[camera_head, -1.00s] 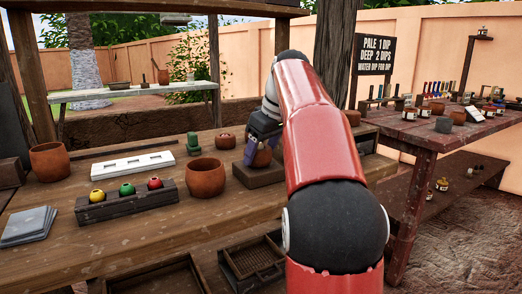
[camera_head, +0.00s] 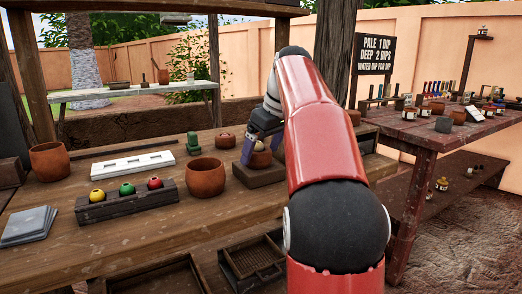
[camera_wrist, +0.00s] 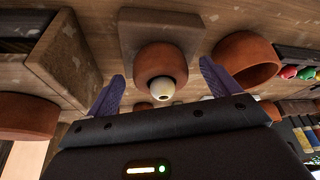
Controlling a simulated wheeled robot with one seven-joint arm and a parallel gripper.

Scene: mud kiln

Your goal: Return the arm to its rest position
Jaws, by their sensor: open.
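My gripper (camera_head: 264,148) is at the end of my red arm, over the bench's right half. Its two purple fingers are spread apart. In the wrist view my gripper (camera_wrist: 161,70) has one finger on each side of a small clay pot (camera_wrist: 160,62), with gaps between. A pale ball (camera_wrist: 160,90) shows at the pot's mouth and nothing is gripped.
A larger clay pot (camera_head: 206,178) stands left of the block. A dark rack (camera_head: 126,204) holds yellow, green and red balls, near a white tray (camera_head: 133,166). A second table (camera_head: 425,135) with jars stands at right. The space above the bench's left half is clear.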

